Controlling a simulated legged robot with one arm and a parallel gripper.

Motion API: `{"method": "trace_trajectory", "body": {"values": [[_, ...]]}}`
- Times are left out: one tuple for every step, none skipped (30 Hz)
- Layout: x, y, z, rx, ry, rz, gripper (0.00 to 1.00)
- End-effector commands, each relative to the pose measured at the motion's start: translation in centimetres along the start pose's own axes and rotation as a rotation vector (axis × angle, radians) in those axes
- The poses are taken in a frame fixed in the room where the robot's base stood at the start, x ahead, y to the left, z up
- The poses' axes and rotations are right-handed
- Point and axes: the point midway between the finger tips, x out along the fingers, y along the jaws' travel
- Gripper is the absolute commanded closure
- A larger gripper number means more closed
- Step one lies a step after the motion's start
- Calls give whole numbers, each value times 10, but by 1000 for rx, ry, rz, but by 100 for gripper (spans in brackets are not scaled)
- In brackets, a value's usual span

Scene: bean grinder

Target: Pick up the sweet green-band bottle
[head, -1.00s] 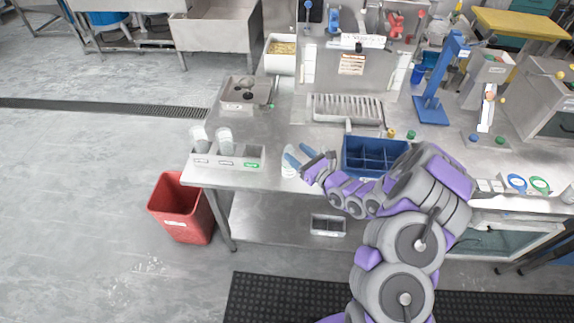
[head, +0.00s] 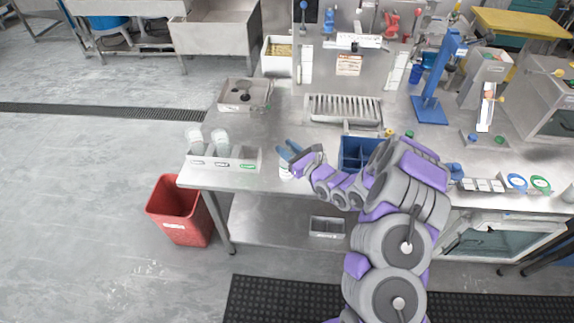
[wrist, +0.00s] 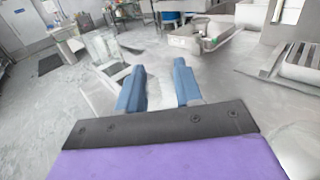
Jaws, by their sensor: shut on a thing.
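My gripper (head: 285,151) reaches left over the front of the steel table, and its blue fingers also show in the wrist view (wrist: 160,88). They are closed around a pale, see-through thing (wrist: 161,98), which looks like a clear bottle. Its band is hidden, so I cannot confirm the green. A pale round patch (head: 286,171) shows just below the fingers in the head view. A grey rack (head: 236,161) to the left holds two clear bottles (head: 195,139) (head: 220,141) in its left and middle places. Its right place, with a green label (head: 248,166), is empty.
A blue divided tray (head: 352,153) stands right of my gripper, partly behind my arm. A steel box with dark round openings (head: 243,93) and a slatted drain rack (head: 343,108) stand further back. A red bin (head: 180,210) is on the floor at left. Bare table lies behind the gripper.

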Motion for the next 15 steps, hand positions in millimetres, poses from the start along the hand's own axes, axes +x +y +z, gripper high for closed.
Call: {"method": "trace_trajectory", "body": {"values": [[1,1,0,0,0,1,82],[1,1,0,0,1,1,85],[1,1,0,0,1,1,89],[1,2,0,-1,1,1,92],[1,2,0,-1,1,1,95],[1,2,0,-1,1,2,98],[1,2,0,-1,1,2,100],[1,2,0,-1,1,2,100],[1,1,0,0,1,2,100],[1,1,0,0,1,1,100],[1,1,0,0,1,1,100],[1,1,0,0,1,1,100],[1,1,0,0,1,1,100],[1,1,0,0,1,1,100],[0,0,0,1,1,1,100]]}}
